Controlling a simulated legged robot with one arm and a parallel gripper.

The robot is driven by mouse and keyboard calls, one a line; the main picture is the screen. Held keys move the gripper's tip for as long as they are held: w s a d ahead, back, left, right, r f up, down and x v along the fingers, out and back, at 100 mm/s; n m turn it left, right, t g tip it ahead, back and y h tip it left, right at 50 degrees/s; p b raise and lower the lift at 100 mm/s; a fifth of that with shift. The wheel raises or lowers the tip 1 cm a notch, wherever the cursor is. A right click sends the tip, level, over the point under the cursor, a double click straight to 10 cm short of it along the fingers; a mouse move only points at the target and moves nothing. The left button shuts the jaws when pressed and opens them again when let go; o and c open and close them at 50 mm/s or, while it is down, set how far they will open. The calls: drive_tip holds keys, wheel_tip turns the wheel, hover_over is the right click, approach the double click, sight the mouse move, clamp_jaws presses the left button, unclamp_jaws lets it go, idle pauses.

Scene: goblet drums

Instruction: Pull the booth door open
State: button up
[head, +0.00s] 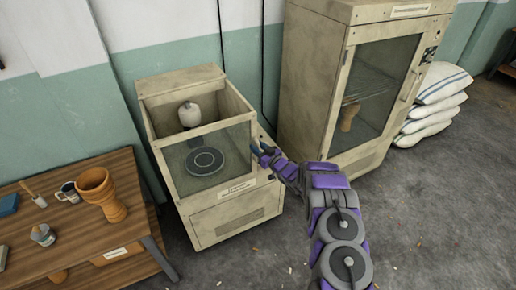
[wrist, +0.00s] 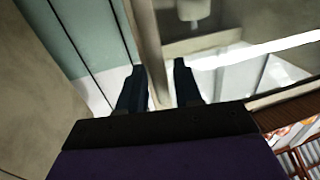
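The booth (head: 235,215) is a beige, open-topped box against the wall in the head view. Its glass front door (head: 230,153) looks closed, and a dark round turntable (head: 205,161) and a pale hanging piece (head: 189,114) are inside. My gripper (head: 259,150) is at the right edge of the booth front. In the wrist view my gripper (wrist: 159,85) has its two dark fingers apart, with a beige upright edge (wrist: 148,50) showing in line with the gap. I cannot tell whether the fingers touch it. No door handle on the booth can be made out.
A tall beige cabinet (head: 314,75) with a glass door stands to the right, with stacked white sacks (head: 435,97) beyond it. A wooden table (head: 75,225) with a clay goblet drum (head: 101,193) stands at the left. The floor before the booth is mostly clear.

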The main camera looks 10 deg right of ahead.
drive_tip(key=shift+c, duration=0.2)
clamp_jaws()
drive_tip(key=shift+s+d, duration=0.1)
drive_tip(key=shift+s, duration=0.05)
